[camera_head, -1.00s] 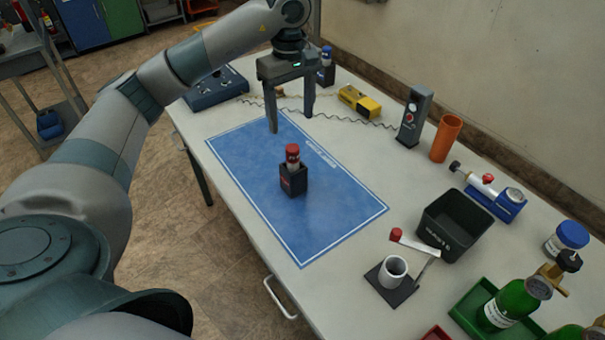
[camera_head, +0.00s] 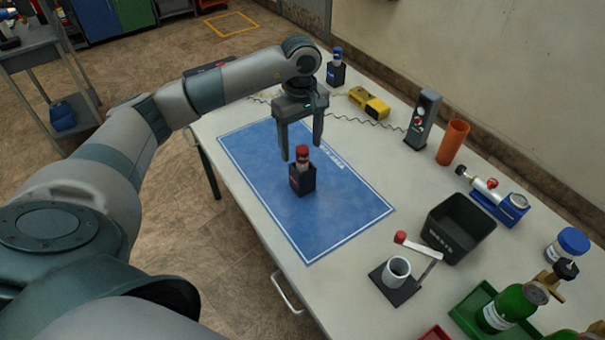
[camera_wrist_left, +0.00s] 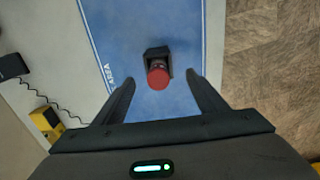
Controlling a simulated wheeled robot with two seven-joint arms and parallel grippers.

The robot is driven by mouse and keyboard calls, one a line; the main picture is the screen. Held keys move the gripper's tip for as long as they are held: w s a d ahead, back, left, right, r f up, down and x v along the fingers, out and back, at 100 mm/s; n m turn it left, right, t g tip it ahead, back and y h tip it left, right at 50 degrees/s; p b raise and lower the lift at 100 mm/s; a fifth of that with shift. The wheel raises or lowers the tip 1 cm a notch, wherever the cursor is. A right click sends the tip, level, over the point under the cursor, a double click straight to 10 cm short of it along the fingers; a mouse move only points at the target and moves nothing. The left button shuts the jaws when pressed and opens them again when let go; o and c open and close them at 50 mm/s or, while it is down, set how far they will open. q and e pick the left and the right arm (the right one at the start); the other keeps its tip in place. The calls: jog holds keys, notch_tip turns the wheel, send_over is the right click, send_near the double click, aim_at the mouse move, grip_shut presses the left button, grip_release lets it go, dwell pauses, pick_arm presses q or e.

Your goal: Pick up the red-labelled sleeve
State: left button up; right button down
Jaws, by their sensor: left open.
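The red-labelled sleeve (camera_head: 302,158) has a red cap and stands upright in a small black holder (camera_head: 303,182) on the blue mat (camera_head: 334,222). My left gripper (camera_head: 301,152) is open and empty, pointing down just above and behind the sleeve. In the left wrist view the red cap (camera_wrist_left: 158,76) shows ahead of the open fingers (camera_wrist_left: 161,84), roughly midway between them, with the black holder (camera_wrist_left: 157,52) partly behind it. The sleeve's body is mostly hidden there. My right gripper is not in view.
A black bin (camera_head: 458,228), a white cup on a dark stand (camera_head: 396,270), an orange tube (camera_head: 453,142) and a grey upright device (camera_head: 423,119) stand to the right. A blue-capped sleeve (camera_head: 336,68) and a yellow device (camera_head: 369,103) stand at the back. The mat around the holder is clear.

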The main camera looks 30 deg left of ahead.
aim_at(302, 167)
pick_arm(q)
notch_tip(302, 167, down, 2)
jog(key=shift+f+p, duration=0.2)
jog(key=shift+p, duration=0.15)
jog(key=shift+f, duration=0.75)
jog(key=shift+d+f+p, duration=0.1)
jog(key=shift+f+p, duration=0.45)
jog(key=shift+p, duration=0.3)
notch_tip(302, 167, down, 3)
jog(key=shift+d+r+p, duration=0.1)
jog(key=shift+p, duration=0.75)
jog(key=shift+f, duration=0.55)
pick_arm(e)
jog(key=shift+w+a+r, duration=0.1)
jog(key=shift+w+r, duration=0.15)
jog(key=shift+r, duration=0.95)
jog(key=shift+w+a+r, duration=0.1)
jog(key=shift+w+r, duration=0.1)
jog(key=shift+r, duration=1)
